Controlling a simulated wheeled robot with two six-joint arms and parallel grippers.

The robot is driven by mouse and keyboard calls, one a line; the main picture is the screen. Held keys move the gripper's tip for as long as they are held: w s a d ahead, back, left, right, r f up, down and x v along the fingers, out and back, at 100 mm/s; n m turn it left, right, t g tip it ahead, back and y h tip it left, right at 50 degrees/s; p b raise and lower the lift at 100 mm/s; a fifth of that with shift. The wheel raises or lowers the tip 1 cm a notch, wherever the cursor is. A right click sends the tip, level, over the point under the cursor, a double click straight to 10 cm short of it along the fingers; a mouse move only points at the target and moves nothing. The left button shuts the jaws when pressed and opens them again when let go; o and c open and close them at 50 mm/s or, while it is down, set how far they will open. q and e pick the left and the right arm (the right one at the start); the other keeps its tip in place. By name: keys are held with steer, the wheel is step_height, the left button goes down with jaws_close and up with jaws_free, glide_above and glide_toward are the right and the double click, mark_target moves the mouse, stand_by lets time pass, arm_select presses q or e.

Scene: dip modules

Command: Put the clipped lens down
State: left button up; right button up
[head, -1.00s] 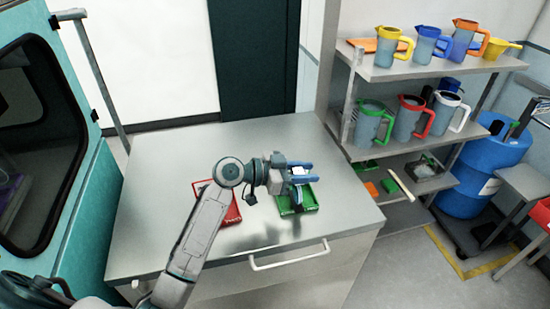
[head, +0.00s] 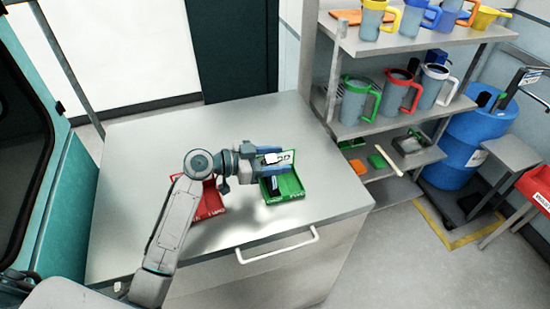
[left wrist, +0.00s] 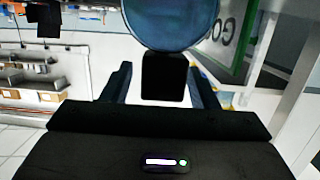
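My left gripper (head: 282,164) is over the green tray (head: 292,192) on the metal cabinet top. Its blue fingers look spread. In the left wrist view the clipped lens shows as a large blue disc (left wrist: 172,22) on a black clip stem (left wrist: 164,76) between the fingers, with a clear gap to the left finger and a narrow one, if any, to the right. In the head view a dark part (head: 272,184) shows just below the fingers, inside the tray outline. Its contact with the tray floor is hidden. My right gripper is out of view.
A red tray (head: 209,205) lies left of the green one, partly behind my arm. The cabinet top (head: 145,150) is bare around the trays. Shelves with jugs (head: 355,100) stand at the right, with a blue drum (head: 462,150) beyond.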

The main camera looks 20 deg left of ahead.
arm_select(q)
steer(key=shift+s+a+r, duration=0.1)
steer(key=shift+s, duration=0.05)
steer(key=shift+a, duration=0.2)
steer(key=b+v, duration=0.1)
steer(key=v, duration=0.4)
steer(key=shift+s+d+b, duration=0.1)
steer(key=shift+b, duration=0.25)
steer(key=shift+v, duration=0.95)
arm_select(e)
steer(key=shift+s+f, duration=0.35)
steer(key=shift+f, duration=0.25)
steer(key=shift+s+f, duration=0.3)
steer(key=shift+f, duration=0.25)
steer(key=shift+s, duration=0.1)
